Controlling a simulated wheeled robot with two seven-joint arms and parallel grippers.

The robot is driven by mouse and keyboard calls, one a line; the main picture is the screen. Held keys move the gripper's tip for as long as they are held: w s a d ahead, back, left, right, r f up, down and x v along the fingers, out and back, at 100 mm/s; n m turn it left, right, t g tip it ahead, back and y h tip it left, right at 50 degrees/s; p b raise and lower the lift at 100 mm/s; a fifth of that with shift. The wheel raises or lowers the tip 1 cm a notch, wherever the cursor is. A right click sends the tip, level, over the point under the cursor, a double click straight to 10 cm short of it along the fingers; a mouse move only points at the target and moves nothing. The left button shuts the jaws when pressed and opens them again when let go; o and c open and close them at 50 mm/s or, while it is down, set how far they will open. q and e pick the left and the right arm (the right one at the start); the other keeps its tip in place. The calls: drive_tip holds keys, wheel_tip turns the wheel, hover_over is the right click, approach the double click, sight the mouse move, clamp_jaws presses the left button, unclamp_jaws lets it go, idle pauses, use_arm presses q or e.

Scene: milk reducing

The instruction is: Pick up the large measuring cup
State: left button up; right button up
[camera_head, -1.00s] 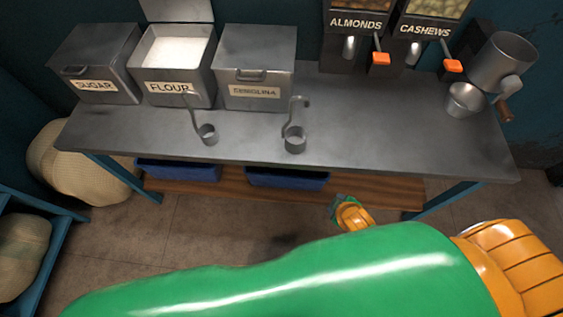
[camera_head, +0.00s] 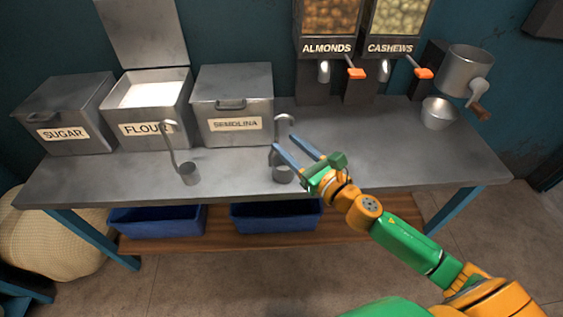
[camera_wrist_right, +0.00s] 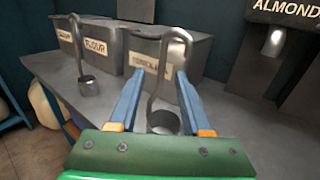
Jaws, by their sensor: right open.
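Two metal measuring cups with tall hooked handles stand upright on the grey table. The right one, which looks slightly larger (camera_head: 283,175), is in front of the semolina bin; the other cup (camera_head: 190,174) stands to its left, in front of the flour bin. My right gripper (camera_head: 296,141) is open, its blue fingers pointing at the right cup. In the right wrist view, that cup (camera_wrist_right: 163,121) shows between the open fingers, its handle rising between them; I cannot tell if they touch it. The left cup (camera_wrist_right: 88,86) also shows there. My left gripper is not in view.
Sugar (camera_head: 65,115), flour (camera_head: 150,107) and semolina (camera_head: 233,105) bins stand along the back of the table (camera_head: 400,160); the flour bin is open. Almond and cashew dispensers are at back right, with a metal grinder (camera_head: 466,72) and bowl (camera_head: 438,113). Blue trays sit below.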

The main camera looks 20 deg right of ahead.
sight(277, 135)
drive_tip(key=x, duration=0.5)
drive_tip(key=shift+w+f, duration=0.35)
drive_tip(key=shift+s, duration=0.1)
clamp_jaws()
drive_tip(key=shift+d, duration=0.1)
